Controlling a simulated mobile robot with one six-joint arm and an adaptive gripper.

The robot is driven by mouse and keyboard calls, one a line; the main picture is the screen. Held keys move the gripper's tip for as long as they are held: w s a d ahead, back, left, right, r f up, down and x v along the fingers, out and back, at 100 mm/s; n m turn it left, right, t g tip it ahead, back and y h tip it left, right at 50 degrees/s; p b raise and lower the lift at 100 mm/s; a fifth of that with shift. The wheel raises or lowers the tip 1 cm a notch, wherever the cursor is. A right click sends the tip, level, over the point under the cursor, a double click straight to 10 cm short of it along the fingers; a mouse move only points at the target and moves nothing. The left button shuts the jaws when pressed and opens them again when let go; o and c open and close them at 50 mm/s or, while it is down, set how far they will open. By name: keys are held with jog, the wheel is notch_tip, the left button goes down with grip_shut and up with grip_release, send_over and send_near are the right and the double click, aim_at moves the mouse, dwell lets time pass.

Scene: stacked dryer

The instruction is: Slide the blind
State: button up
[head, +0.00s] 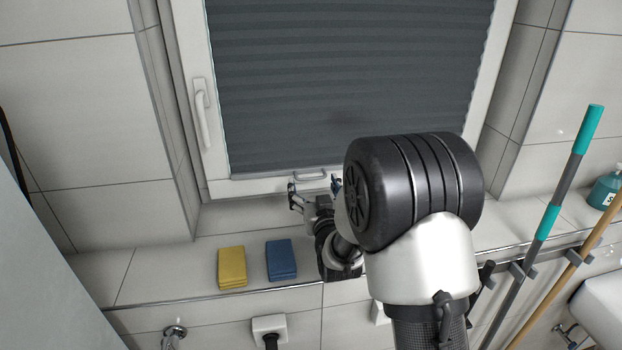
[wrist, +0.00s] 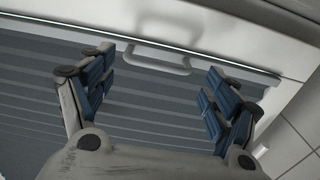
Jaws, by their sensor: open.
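The dark grey pleated blind (head: 340,80) covers the window pane nearly down to the bottom of the frame in the head view. Its bottom rail (head: 262,180) carries a small grey loop handle (head: 310,177), which also shows in the wrist view (wrist: 158,65). My gripper (head: 313,188) is close to the handle, partly hidden behind my own arm in the head view. In the wrist view my gripper (wrist: 158,85) is open, with its blue-padded fingers on either side of the handle and apart from it. Nothing is held. The blind's lower right corner is hidden by my arm.
A white window handle (head: 202,115) is on the left of the frame. A yellow sponge (head: 231,267) and a blue sponge (head: 281,260) lie on the tiled ledge (head: 150,265). Upright poles (head: 546,220) and a teal bottle (head: 604,190) stand at the right.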

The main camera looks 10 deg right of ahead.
aim_at(311, 179)
jog(key=shift+w, duration=2.05)
jog(key=shift+c, duration=0.2)
jog(key=c, duration=1.3)
notch_tip(311, 179, up, 36)
jog(key=p, duration=0.7)
jog(key=shift+r, duration=0.1)
